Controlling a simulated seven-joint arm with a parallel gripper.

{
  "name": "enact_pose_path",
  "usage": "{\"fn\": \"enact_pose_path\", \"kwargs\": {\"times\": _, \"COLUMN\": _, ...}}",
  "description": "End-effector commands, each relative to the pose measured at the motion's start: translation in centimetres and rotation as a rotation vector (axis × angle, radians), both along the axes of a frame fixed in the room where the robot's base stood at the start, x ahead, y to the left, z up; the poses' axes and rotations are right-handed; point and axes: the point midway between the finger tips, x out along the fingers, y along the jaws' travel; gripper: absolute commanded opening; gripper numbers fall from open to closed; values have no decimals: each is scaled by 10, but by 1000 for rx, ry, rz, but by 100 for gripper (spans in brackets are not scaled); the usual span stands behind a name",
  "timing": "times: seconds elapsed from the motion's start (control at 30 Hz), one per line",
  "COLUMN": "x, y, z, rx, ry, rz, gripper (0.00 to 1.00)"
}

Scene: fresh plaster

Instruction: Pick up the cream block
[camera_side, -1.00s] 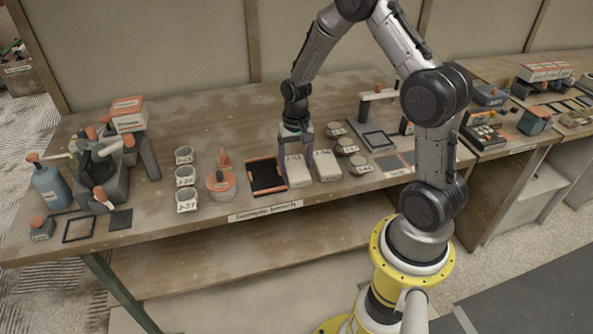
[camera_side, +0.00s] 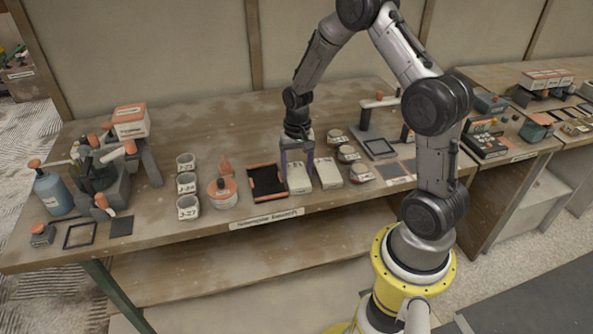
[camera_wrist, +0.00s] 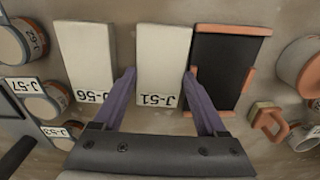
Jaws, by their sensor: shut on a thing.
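Two cream blocks lie side by side on the bench. The block labelled J-51 (camera_wrist: 163,52) is between the two purple fingers of my gripper (camera_wrist: 160,74) in the wrist view. My gripper (camera_side: 297,167) is shut on this block, which also shows in the side view (camera_side: 298,181). I cannot see any gap between the held block and the bench. The other cream block, labelled J-56 (camera_wrist: 86,50), lies beside it, to the right in the side view (camera_side: 329,174), outside my fingers.
A black tray with an orange rim (camera_side: 250,187) lies close to the held block's left. An orange-lidded tub (camera_side: 221,193) and several labelled cups (camera_side: 187,183) stand further left. Small round pots (camera_side: 348,154) stand right of the other block.

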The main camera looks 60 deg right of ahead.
Motion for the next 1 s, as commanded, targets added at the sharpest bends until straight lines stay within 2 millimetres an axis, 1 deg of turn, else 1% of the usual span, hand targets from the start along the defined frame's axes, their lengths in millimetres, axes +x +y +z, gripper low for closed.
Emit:
{"fn": "enact_pose_path", "kwargs": {"times": 0.03, "x": -10, "y": 2, "z": -5, "rx": 9, "ry": 29, "rz": 0, "gripper": 13}}
{"fn": "enact_pose_path", "kwargs": {"times": 0.17, "x": -9, "y": 2, "z": 11, "rx": 10, "ry": 27, "rz": 1, "gripper": 12}}
{"fn": "enact_pose_path", "kwargs": {"times": 0.23, "x": -8, "y": 3, "z": 24, "rx": 8, "ry": 23, "rz": 1, "gripper": 12}}
{"fn": "enact_pose_path", "kwargs": {"times": 0.37, "x": -26, "y": 11, "z": 48, "rx": 7, "ry": 18, "rz": 2, "gripper": 12}}
{"fn": "enact_pose_path", "kwargs": {"times": 0.53, "x": -55, "y": 24, "z": 87, "rx": 6, "ry": 14, "rz": 2, "gripper": 12}}
{"fn": "enact_pose_path", "kwargs": {"times": 0.6, "x": -71, "y": 31, "z": 92, "rx": 7, "ry": 17, "rz": 2, "gripper": 12}}
{"fn": "enact_pose_path", "kwargs": {"times": 0.7, "x": -90, "y": 39, "z": 102, "rx": 7, "ry": 17, "rz": 2, "gripper": 12}}
{"fn": "enact_pose_path", "kwargs": {"times": 0.8, "x": -105, "y": 46, "z": 109, "rx": 7, "ry": 15, "rz": 2, "gripper": 12}}
{"fn": "enact_pose_path", "kwargs": {"times": 0.9, "x": -117, "y": 51, "z": 115, "rx": 8, "ry": 16, "rz": 2, "gripper": 12}}
{"fn": "enact_pose_path", "kwargs": {"times": 1.0, "x": -125, "y": 55, "z": 119, "rx": 7, "ry": 15, "rz": 2, "gripper": 12}}
